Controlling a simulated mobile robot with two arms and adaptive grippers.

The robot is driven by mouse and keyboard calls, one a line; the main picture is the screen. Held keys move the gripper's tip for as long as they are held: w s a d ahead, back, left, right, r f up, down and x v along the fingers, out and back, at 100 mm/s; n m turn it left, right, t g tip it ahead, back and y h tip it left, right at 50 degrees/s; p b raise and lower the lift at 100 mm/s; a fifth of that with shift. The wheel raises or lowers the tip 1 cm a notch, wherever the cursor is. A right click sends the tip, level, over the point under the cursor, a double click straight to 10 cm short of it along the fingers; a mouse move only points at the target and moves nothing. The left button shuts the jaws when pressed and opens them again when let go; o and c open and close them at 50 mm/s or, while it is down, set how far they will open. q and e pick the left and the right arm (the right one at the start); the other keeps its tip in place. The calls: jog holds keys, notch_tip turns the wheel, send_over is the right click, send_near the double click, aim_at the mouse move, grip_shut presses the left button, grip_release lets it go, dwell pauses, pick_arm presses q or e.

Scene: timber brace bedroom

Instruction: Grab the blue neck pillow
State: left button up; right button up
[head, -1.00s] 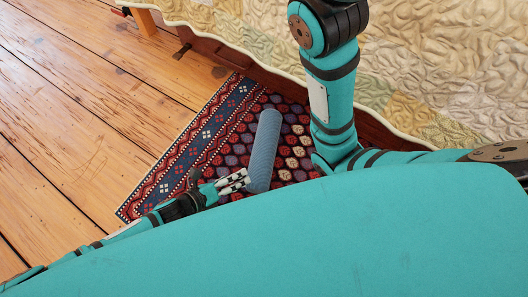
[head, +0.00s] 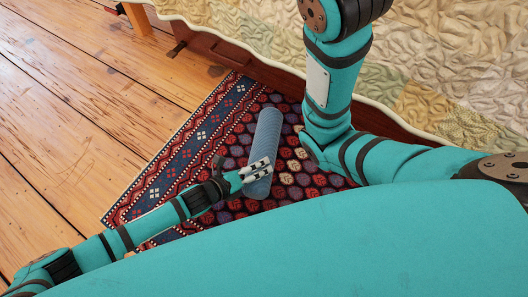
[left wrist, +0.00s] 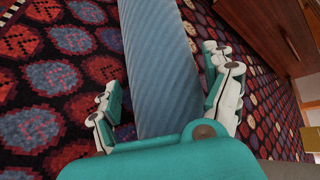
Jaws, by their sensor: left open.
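The blue neck pillow (head: 265,143) is a ribbed blue roll lying on the patterned rug beside the bed. In the left wrist view the pillow (left wrist: 160,65) runs up the picture from between the fingers of my left gripper (left wrist: 168,105). The left gripper is open, with one finger on each side of the pillow; I cannot tell whether they touch it. In the head view my left gripper (head: 257,170) is over the pillow's near end and hides part of it. My right gripper is not in view.
The red and navy rug (head: 187,145) lies on a plank floor (head: 75,110). The bed with its quilted cover (head: 440,75) stands at the back right, its wooden side close to the pillow. Open floor is at the left.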

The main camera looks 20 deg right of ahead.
pick_arm(q)
jog(key=c, duration=1.2)
jog(key=shift+r, duration=0.1)
